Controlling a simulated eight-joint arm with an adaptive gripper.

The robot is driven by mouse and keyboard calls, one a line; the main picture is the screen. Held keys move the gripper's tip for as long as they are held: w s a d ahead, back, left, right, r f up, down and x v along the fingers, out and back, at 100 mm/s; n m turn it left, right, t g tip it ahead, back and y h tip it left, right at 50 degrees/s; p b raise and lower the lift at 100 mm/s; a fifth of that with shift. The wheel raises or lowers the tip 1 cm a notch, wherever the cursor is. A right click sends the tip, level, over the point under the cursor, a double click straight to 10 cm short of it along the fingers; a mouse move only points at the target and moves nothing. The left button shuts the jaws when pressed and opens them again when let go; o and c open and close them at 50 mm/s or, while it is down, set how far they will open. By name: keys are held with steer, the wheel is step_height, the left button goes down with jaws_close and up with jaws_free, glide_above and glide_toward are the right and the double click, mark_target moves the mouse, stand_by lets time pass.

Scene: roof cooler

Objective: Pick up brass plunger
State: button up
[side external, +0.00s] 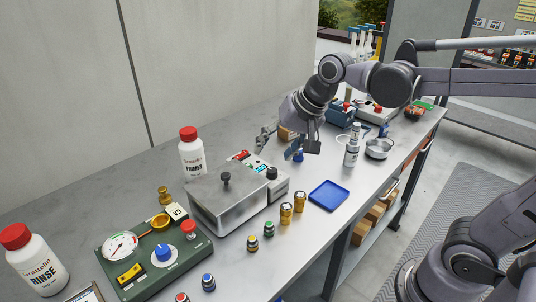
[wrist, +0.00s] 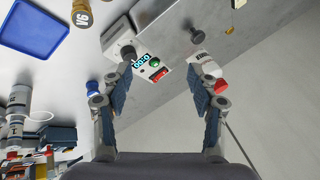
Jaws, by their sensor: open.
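A small brass piece with a flared base and knob-like top (side external: 164,195), which looks like the brass plunger, stands upright on the bench behind the green instrument box (side external: 150,258). A small brass-coloured spot in the wrist view (wrist: 229,30) may be the same piece; it is too small to be sure. Two brass-gold cylinders (side external: 286,214) (side external: 300,202) stand in front of the metal box; one labelled V6 shows in the wrist view (wrist: 82,14). My gripper (side external: 279,144) is open and empty above the bench, behind the metal box, well away from the small brass piece. Its fingers (wrist: 166,75) are spread.
The metal box with a black knob (side external: 225,205) fills the middle of the bench. A blue tray (side external: 328,195) lies near the front edge. Small capped vials (side external: 252,243) line the front.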

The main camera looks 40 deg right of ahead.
steer(key=w+a+m+y, duration=0.1)
steer(key=w+a+m, duration=0.35)
steer(key=w, duration=0.35)
steer(key=m+g+y, duration=0.2)
steer(key=m+g, duration=0.1)
steer(key=m, duration=1)
glide_toward(164, 188)
steer(key=a, duration=0.1)
steer(key=x, duration=0.5)
steer(key=shift+f, duration=0.3)
steer(key=shift+d+x, duration=0.15)
steer(key=shift+x, duration=1.15)
steer(key=shift+d+x, duration=0.1)
steer(key=shift+x, duration=1.15)
steer(key=shift+f, duration=0.1)
jaws_close()
